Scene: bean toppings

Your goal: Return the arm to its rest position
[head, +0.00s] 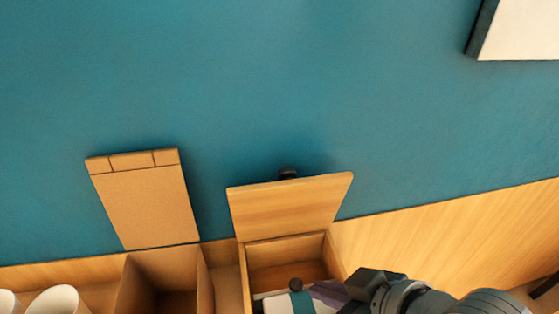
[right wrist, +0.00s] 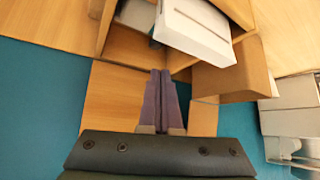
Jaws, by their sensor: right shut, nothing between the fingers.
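My right gripper (head: 328,296) comes in from the lower right in the head view, beside the open wooden box (head: 285,248). In the right wrist view its two purple fingers (right wrist: 160,78) lie together, shut with nothing between them. The fingertips are at or over the wooden box's opening; I cannot tell whether they touch it. The wooden box's lid (head: 290,207) stands raised and has a dark knob (head: 288,173). My left gripper is not in view.
A cardboard box (head: 162,277) with a raised flap (head: 147,205) stands left of the wooden box. White cups (head: 55,300) are at the lower left. The wooden counter (head: 440,240) is bare at right, against a blue wall (head: 270,80). A white box (right wrist: 195,28) shows in the wrist view.

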